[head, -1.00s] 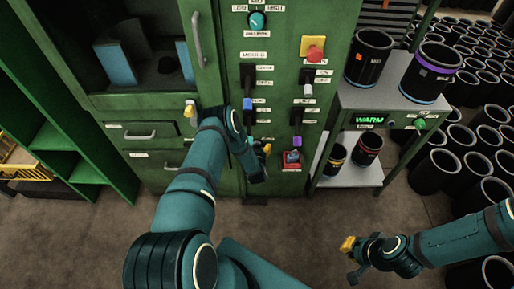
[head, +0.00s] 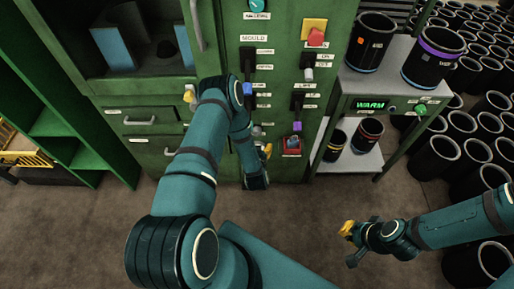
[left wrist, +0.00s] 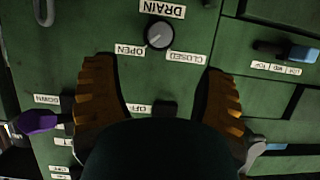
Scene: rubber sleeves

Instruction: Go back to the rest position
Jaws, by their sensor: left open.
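My left gripper (head: 264,152) hangs in front of the lower part of the green machine panel (head: 228,160), partly hidden by my own forearm. In the left wrist view its two ridged orange fingers (left wrist: 160,75) are spread wide with nothing between them. Past the fingertips is a round grey DRAIN knob (left wrist: 160,36), with OPEN and CLOSED labels beside it; the fingers do not hold it. My right gripper (head: 350,240) is out over the bare floor at the lower right, with nothing visible in it; its finger gap is not clear.
A grey stand (head: 395,80) with a WARM display holds dark banded sleeves at the right. Many black sleeves (head: 467,170) stand on the floor beyond it. Floor (head: 300,215) in front is clear.

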